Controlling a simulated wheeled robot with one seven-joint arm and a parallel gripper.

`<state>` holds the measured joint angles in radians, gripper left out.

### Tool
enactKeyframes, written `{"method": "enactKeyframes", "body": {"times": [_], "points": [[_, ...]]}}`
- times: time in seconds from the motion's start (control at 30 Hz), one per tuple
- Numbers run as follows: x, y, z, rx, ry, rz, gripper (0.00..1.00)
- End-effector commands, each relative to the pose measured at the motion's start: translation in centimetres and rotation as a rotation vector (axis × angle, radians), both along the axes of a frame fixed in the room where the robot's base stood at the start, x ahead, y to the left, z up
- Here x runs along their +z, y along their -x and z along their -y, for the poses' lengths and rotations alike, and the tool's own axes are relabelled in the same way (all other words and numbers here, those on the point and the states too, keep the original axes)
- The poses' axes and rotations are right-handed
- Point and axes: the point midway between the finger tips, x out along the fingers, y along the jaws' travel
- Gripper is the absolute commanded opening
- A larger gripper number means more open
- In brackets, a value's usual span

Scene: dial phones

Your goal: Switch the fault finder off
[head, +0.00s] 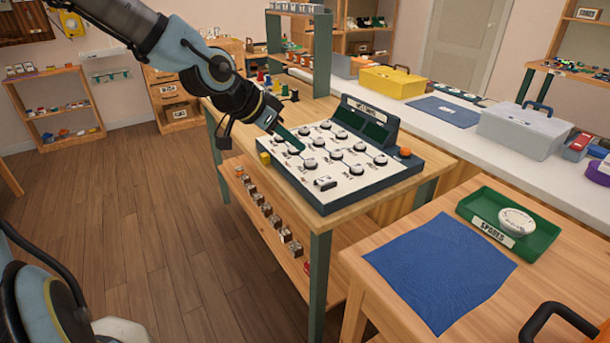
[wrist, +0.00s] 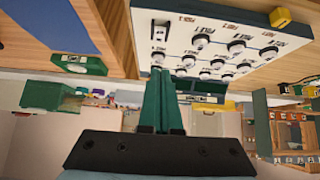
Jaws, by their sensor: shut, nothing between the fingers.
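The fault finder is a dial box (head: 352,197) with a white sloping face, on a wooden bench. Several round black-and-white dials cover the face, with small labels too blurred to read. A different, squarer control (head: 325,183) sits at its near front corner. A dark hood with a label plate (head: 366,108) stands along its back. An orange knob (head: 405,152) is on the right and a yellow block (head: 265,157) on the left. My gripper (head: 291,139) is shut and empty, over the left part of the face; its green fingers (wrist: 161,72) point at the dials in the wrist view.
Coloured pegs (head: 283,88) stand behind the box. A white counter with cases runs behind.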

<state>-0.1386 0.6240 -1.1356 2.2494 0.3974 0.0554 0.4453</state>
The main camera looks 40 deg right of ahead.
Motion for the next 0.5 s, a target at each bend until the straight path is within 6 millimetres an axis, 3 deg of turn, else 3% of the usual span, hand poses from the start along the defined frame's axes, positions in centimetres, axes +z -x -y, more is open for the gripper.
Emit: {"method": "enactKeyframes", "body": {"times": [0.13, 0.5], "points": [[0.96, 0.52, 1.27, -0.033, 0.045, 0.011, 0.00], [0.96, 0.59, 1.39, -0.035, 0.046, 0.012, 0.00]]}}
